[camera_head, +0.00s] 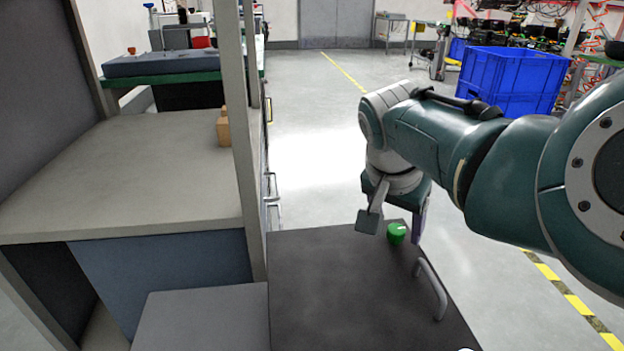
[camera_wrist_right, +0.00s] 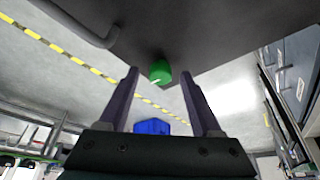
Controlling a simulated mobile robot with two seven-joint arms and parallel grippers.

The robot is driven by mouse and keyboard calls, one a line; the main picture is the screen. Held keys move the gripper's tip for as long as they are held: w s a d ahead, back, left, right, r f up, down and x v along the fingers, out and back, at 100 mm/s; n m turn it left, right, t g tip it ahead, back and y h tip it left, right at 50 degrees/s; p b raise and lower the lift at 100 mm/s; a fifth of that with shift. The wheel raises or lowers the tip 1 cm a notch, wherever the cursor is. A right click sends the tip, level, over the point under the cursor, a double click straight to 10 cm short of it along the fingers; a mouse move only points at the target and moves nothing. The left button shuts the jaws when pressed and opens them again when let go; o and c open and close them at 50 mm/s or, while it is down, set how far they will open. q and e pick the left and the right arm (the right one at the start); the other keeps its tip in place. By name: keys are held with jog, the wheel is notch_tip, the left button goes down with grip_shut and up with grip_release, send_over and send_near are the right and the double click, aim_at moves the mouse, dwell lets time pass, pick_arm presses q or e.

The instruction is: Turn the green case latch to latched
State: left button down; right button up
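The green case latch (camera_head: 397,233) is a small round green knob with a pale mark on its top. It sits near the far edge of a dark grey case top (camera_head: 340,290). My right gripper (camera_head: 393,228) is above and around the far end of the case, close to the latch. In the right wrist view the latch (camera_wrist_right: 160,72) shows between and beyond the two open fingers (camera_wrist_right: 163,100), and neither finger appears to touch it. My left gripper is not in view.
A metal handle (camera_head: 432,290) rises from the case's right side. A workbench (camera_head: 120,175) with an upright post (camera_head: 240,130) stands at the left. Blue crates (camera_head: 510,80) stand at the back right. Floor behind the case is clear.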

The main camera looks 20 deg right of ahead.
grip_shut()
dwell(0.3)
